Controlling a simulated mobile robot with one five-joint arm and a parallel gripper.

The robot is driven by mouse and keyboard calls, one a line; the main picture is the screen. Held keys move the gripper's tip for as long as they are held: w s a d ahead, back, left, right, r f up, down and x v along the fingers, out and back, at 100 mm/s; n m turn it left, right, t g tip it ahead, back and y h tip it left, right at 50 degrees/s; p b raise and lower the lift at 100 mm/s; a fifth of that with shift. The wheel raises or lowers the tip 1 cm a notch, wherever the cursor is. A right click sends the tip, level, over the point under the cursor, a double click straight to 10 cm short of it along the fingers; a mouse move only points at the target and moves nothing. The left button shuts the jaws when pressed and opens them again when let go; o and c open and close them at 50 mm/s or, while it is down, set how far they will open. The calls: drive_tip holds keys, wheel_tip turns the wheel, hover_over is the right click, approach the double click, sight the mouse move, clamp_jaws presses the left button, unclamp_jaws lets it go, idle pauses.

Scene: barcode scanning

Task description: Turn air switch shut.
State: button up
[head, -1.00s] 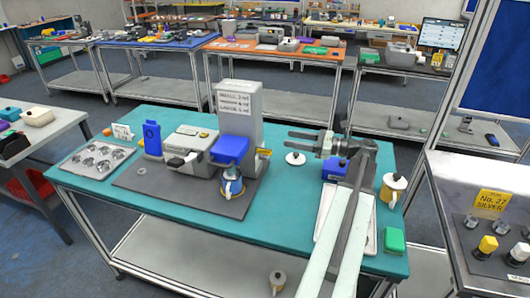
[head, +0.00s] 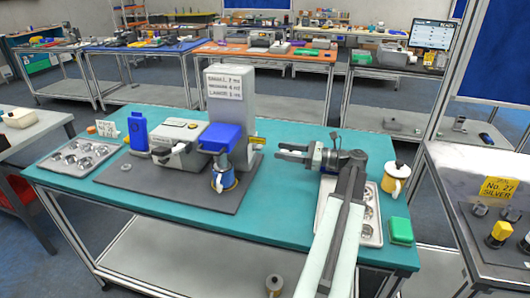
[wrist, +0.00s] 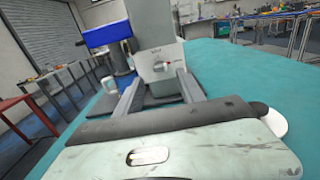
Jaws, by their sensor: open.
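The grey press machine (head: 230,95) with a blue block on its front stands on the teal table. My gripper (head: 278,152) is open and empty, pointing left at that side face, with a gap left. In the wrist view, the switch lies between and beyond my two fingers (wrist: 160,76). Whether the switch is open or shut is too small to tell.
A white round object (wrist: 274,121) shows beside my gripper.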

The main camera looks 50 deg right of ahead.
sight(258, 148)
drive_tip(key=x, duration=0.7)
drive_tip(key=shift+w, duration=0.2)
drive_tip(key=shift+a, duration=0.1)
drive_tip(key=shift+c, duration=0.4)
